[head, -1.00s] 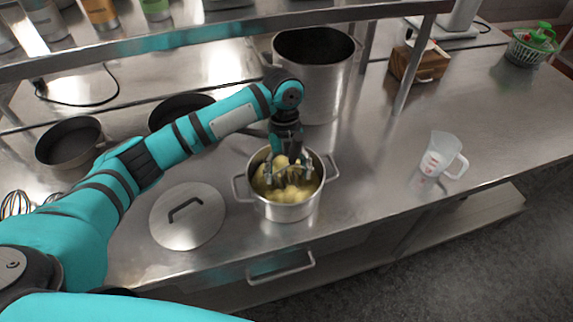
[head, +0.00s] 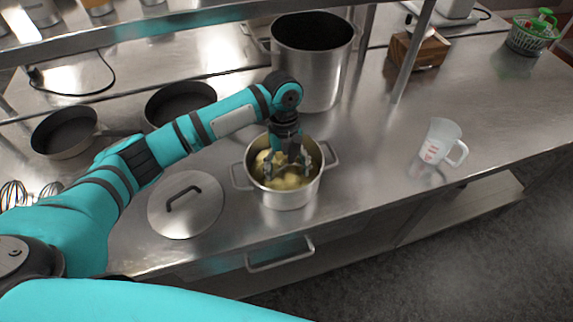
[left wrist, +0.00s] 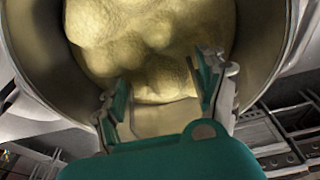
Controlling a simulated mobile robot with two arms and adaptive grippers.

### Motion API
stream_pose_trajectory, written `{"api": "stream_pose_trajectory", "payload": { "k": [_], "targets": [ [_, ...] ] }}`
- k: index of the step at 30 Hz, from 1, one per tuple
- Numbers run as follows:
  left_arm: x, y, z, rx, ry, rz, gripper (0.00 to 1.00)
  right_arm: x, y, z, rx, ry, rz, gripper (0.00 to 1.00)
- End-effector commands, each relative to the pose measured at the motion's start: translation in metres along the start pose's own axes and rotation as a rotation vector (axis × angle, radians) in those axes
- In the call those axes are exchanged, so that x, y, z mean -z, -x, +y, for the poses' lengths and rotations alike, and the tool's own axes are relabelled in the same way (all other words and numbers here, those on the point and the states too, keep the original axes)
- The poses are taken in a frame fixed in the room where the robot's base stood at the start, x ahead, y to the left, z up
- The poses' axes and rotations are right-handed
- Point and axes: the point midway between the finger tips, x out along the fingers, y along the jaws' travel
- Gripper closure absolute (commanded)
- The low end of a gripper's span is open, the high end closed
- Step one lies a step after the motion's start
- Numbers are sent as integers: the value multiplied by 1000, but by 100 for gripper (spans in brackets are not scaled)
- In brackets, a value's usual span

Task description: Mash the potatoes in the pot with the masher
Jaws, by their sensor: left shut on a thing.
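The steel pot (head: 285,200) stands on the counter near its front edge and holds several yellow potatoes (head: 291,182), which look like whole rounded lumps. My left gripper (head: 288,168) reaches down into the pot from above. In the left wrist view its fingers (left wrist: 162,90) are spread around the near side of a potato (left wrist: 160,78), and the gripper is shut on it; the exact contact is hard to see. The potatoes fill the upper part of that view, with the pot wall (left wrist: 262,50) around them. I cannot make out a masher in either view. My right gripper is not in view.
A round lid (head: 205,207) lies left of the pot. Two dark pans (head: 65,130) and a tall stockpot (head: 310,75) stand behind. A measuring jug (head: 440,142) is to the right. A whisk (head: 14,193) lies far left. Counter between pot and jug is clear.

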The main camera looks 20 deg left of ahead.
Motion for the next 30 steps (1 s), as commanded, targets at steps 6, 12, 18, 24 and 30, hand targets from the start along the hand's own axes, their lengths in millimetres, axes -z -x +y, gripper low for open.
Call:
{"api": "stream_pose_trajectory", "payload": {
  "k": [6, 12, 18, 24, 30],
  "targets": [
    [-1, -6, 0, 0, 0, 0, 62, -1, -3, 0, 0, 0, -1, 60],
    [-1, -6, 0, 0, 0, 0, 62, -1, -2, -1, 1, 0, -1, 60],
    [-4, 4, -2, 1, 2, -1, 62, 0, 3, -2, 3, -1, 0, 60],
    [-11, 27, -6, 2, 1, 0, 62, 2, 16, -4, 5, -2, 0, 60],
    [-18, 42, -9, 0, 0, 1, 62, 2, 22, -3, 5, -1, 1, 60]
  ]
}}
